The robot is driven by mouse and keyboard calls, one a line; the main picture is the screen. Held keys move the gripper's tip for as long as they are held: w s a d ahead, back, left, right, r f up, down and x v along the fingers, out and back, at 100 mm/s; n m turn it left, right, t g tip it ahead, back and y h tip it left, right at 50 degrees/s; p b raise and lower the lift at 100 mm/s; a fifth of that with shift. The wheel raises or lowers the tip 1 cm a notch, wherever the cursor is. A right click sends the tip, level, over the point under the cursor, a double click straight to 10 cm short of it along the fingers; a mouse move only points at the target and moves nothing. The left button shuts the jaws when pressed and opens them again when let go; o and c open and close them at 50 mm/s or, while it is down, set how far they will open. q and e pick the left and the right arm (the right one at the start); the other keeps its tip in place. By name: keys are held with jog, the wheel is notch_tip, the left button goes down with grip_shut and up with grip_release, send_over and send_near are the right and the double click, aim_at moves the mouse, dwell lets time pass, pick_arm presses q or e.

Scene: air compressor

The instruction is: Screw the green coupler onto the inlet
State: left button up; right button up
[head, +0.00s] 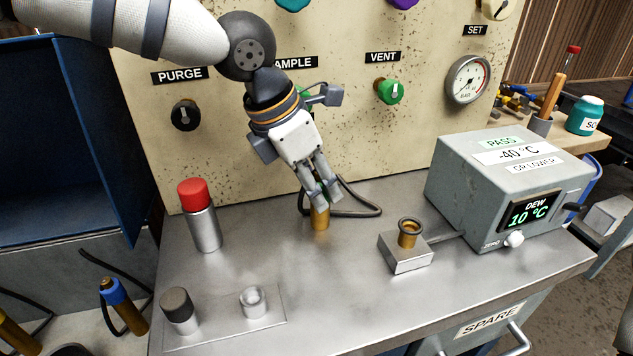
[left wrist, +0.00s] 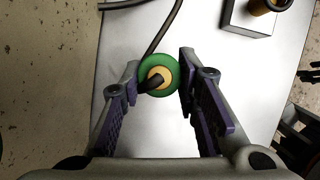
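The green coupler shows in the left wrist view (left wrist: 158,75) as a green ring with a brass centre and a dark hose at it. In the head view its brass lower part (head: 320,218) stands upright at the bench; the fingers hide its green part. My left gripper (head: 323,196) points down over it, one finger on each side. I cannot tell whether the fingers press on it. The inlet (head: 410,233) is a brass fitting on a small grey block, right of the coupler; part of it shows in the left wrist view (left wrist: 268,4). My right gripper is not in view.
A grey dew meter (head: 510,185) stands right of the inlet, joined to its block by a thin pipe. A red-capped cylinder (head: 200,215) stands left of the gripper. A plate (head: 225,322) with two round parts lies at front left. A panel with knobs rises behind.

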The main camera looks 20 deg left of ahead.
aim_at(317, 181)
pick_arm(q)
grip_shut()
jog(key=shift+r+p, duration=0.35)
jog(key=shift+r, duration=2.95)
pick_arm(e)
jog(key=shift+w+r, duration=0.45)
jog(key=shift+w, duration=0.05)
pick_arm(q)
jog(key=shift+d, duration=0.1)
jog(key=s+d, duration=0.1)
jog(key=d, duration=0.8)
jog(key=s+d, duration=0.1)
jog(key=d, duration=0.3)
jog(key=shift+s+d, duration=0.35)
jog(key=shift+d, duration=0.05)
jog(key=shift+f, duration=1.6)
